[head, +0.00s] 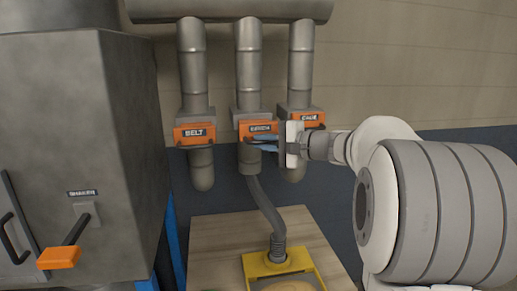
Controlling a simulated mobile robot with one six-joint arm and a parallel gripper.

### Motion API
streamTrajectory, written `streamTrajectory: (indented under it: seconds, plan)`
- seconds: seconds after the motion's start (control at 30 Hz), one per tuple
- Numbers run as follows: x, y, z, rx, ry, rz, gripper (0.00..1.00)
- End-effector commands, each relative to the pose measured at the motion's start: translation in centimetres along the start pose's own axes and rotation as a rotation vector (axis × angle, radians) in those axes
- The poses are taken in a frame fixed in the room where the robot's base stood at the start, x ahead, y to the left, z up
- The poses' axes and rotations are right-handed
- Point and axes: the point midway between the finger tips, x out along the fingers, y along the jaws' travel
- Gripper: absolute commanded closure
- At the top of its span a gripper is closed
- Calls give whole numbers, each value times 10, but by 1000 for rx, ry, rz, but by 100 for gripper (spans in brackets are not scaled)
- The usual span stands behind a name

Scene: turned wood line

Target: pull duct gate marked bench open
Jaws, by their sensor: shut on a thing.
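The middle duct gate (246,132) is an orange plate across a grey vertical pipe; its small label looks like "bench" but is blurred. My gripper (261,144) reaches in from the right, and its blue fingers are at the lower front of this gate. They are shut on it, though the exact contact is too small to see. The fingers hide the lower right part of the plate. The plate still sits close against the pipe housing (243,115), and I cannot tell how far it is drawn out.
The belt gate (195,134) is on the left pipe. Another orange gate (304,116) on the right pipe is partly behind my gripper. A grey cabinet (120,130) with an orange-ended lever (60,257) fills the left. Below, a hose (265,210) drops to a yellow frame (305,261) on a wooden bench (215,235).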

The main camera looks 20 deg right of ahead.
Motion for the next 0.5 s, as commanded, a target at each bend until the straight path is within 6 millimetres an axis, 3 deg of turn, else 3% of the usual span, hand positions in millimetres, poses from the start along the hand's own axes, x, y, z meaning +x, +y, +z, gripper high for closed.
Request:
streamTrajectory:
  seconds: [0.4, 0.43, 0.5]
  plan:
    - [-8, 4, 4, 4, 0, 4, 100]
    - [-8, 4, 4, 4, 1, 4, 87]
    - [-8, 4, 3, 4, 2, 3, 81]
